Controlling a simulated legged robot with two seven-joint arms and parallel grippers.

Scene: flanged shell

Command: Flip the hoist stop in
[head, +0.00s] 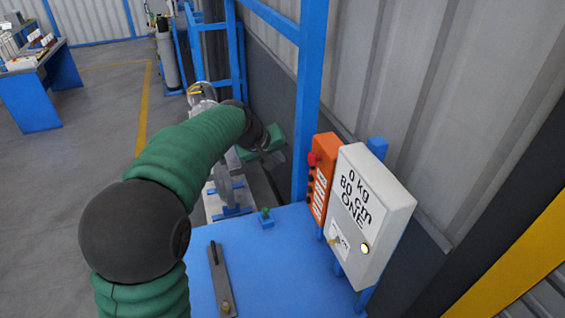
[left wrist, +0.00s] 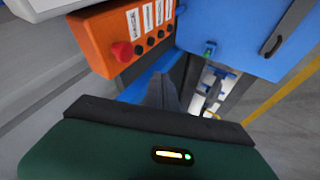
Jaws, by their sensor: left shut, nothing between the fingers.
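My left gripper (head: 274,160) is shut and empty, beyond the far edge of the blue table and left of the orange control box (head: 322,176). In the left wrist view its grey fingers (left wrist: 164,94) are together, below the orange box and apart from it. The orange box has a red mushroom button (head: 313,159) and several dark buttons; the red button also shows in the left wrist view (left wrist: 121,51). A small green-topped piece on a blue block (head: 266,218) stands at the table's far edge. No part is labelled as the hoist stop, so I cannot tell which it is.
A white display box (head: 372,215) reads "0 kg 80 cm ONE". A blue post (head: 309,100) stands behind the orange box. Grey metal parts (head: 224,187) lie beyond the table.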

